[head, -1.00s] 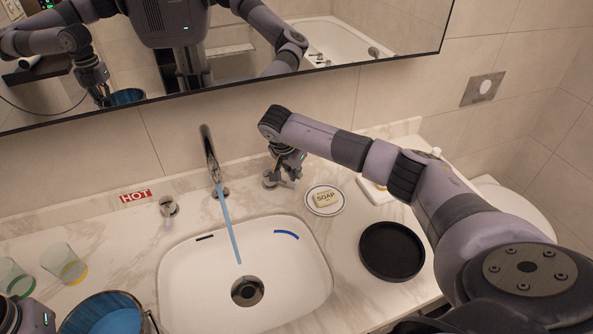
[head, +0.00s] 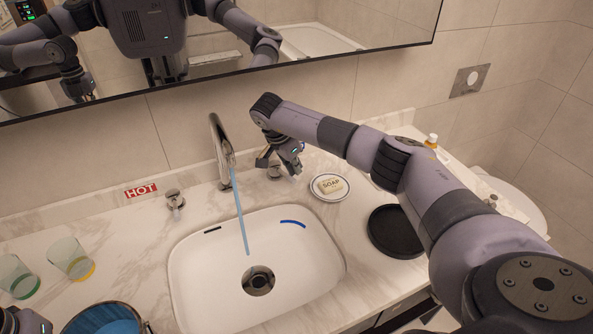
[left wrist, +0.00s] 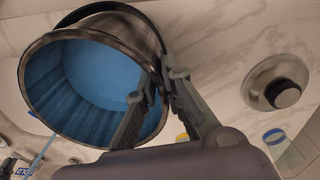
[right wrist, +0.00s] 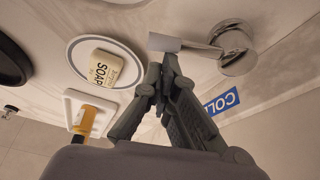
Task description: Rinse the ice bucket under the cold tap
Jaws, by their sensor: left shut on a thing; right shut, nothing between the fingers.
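The ice bucket (head: 68,325), dark outside and blue inside, is at the lower left, left of the sink, partly cut off. It fills much of the left wrist view (left wrist: 95,75). My left gripper (left wrist: 153,80) is shut on its rim, one finger inside and one outside. My right gripper (head: 270,160) is shut and empty, close to the cold tap handle (right wrist: 235,50), by the blue COLD label (right wrist: 222,102). I cannot tell if it touches the lever. A blue stream (head: 240,215) runs from the spout (head: 222,145) into the white sink (head: 190,275).
Two glasses (head: 70,258) stand left of the sink, near the HOT tap (head: 174,199). A soap dish (head: 329,187) and a round black tray (head: 394,232) lie to the right. A mirror (head: 300,45) spans the wall behind. My right arm crosses over the right counter.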

